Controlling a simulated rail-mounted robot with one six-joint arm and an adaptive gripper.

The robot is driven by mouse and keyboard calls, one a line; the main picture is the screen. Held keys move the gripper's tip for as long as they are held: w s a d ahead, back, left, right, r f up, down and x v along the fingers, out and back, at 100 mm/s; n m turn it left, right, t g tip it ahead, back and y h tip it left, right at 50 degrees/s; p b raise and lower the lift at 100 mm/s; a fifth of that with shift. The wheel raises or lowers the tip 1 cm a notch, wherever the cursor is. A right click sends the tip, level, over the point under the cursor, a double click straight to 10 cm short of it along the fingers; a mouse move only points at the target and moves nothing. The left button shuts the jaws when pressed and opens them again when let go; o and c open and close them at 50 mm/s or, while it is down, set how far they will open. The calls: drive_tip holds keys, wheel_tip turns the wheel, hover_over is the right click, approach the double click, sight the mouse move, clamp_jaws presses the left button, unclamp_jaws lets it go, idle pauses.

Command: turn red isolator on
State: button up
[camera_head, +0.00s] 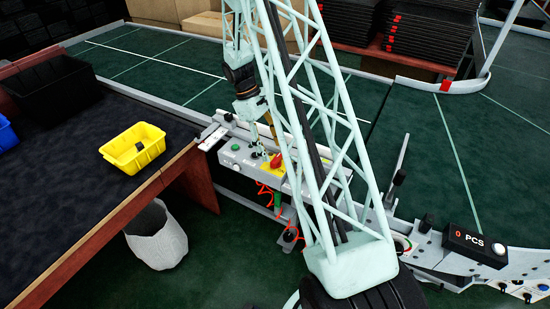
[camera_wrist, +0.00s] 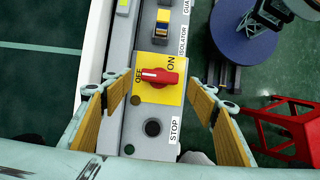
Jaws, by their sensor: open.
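The red isolator (camera_wrist: 160,77) is a rotary handle on a yellow plate (camera_wrist: 153,97), set in a grey control panel (camera_wrist: 140,155). In the wrist view its handle lies roughly crosswise, with the white mark at its left end beside the word OFF. ON is printed at the plate's upper right. My gripper (camera_wrist: 150,90) is open, with one finger on each side of the isolator and gaps to the handle on both sides. In the head view the isolator (camera_head: 276,161) shows small on the panel, partly behind my arm's lattice.
A black button (camera_wrist: 153,128) by the STOP label sits below the isolator, and a yellow-and-blue switch (camera_wrist: 161,28) above it. A red frame (camera_wrist: 285,125) stands at the right. A yellow bin (camera_head: 133,148) is on the dark table (camera_head: 60,190). A counter display (camera_head: 480,245) stands at the right.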

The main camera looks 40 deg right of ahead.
sight(276, 158)
drive_tip(key=shift+x, duration=2.15)
drive_tip(key=c, duration=0.8)
